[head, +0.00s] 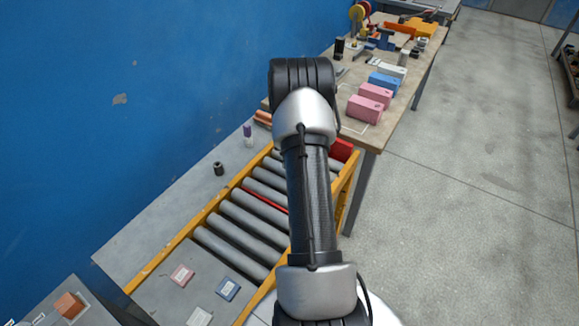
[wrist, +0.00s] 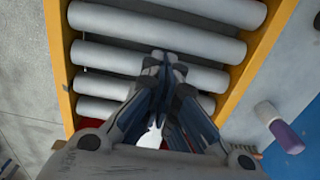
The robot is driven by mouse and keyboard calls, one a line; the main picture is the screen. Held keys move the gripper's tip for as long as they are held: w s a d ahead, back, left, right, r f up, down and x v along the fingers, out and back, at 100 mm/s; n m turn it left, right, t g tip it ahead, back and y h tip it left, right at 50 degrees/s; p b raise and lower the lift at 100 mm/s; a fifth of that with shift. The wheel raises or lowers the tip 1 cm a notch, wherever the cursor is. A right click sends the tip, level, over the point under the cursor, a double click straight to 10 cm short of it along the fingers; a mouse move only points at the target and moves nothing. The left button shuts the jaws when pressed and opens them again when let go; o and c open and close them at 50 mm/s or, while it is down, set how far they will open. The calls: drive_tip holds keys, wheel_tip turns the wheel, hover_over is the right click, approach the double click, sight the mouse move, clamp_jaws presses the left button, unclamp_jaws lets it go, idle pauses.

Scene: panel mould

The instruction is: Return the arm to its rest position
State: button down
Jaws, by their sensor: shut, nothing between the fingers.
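My gripper (wrist: 165,62) shows in the wrist view, its two dark fingers closed together at the tips with nothing between them. It is above the grey rollers of a roller conveyor (wrist: 150,52) with yellow side rails. In the head view my arm rises over the right part of the same conveyor (head: 240,222). My gripper is hidden there behind the arm.
A purple-capped bottle (head: 248,132) and a small dark cylinder (head: 218,168) stand on the grey table (head: 150,232) by the blue wall. A wooden bench (head: 385,128) behind holds pink, blue and white blocks. Open floor (head: 450,220) lies to the right.

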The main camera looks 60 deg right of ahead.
drive_tip(key=shift+a+r+p, duration=0.1)
drive_tip(key=shift+r+p, duration=0.2)
drive_tip(key=shift+r, duration=1.7)
